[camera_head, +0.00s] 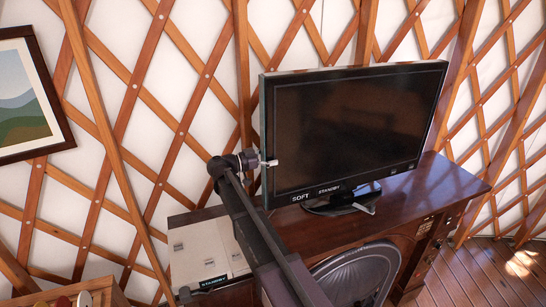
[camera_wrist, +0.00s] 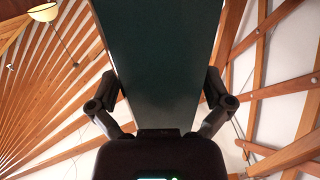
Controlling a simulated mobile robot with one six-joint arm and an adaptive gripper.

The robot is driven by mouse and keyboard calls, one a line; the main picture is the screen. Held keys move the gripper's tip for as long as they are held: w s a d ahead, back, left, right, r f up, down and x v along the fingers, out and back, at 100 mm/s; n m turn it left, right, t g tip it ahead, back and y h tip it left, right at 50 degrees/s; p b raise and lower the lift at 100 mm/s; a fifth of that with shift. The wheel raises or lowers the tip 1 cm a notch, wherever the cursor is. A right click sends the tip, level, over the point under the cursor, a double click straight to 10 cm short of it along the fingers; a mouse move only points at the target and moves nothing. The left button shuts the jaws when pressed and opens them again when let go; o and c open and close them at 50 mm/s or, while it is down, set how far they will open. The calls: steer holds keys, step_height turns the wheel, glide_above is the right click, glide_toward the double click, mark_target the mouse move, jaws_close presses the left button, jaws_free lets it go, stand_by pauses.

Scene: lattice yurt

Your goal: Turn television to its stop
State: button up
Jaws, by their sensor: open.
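The television (camera_head: 355,125) is a wide black flat screen on a dark stand foot (camera_head: 340,200), on top of a brown wooden cabinet. Its screen is dark and faces the front right, with "SOFT" and "STANDBY" labels on the lower bezel. My gripper (camera_head: 268,163) is at the screen's left side edge, below mid-height. In the wrist view, my gripper (camera_wrist: 160,88) is open, with one finger on each side of a dark green-black panel, apparently the television's edge (camera_wrist: 163,50). Whether the fingers touch it cannot be told.
The wooden cabinet (camera_head: 440,190) has free top space to the right of the stand. A pale box (camera_head: 195,250) with a label sits at its left, near my arm. A round grey fan-like object (camera_head: 350,277) is in front. Lattice wall stands close behind.

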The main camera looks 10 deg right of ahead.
steer(key=shift+w+d, duration=0.1)
steer(key=shift+d, duration=0.35)
steer(key=shift+c, duration=0.2)
steer(key=c, duration=1.1)
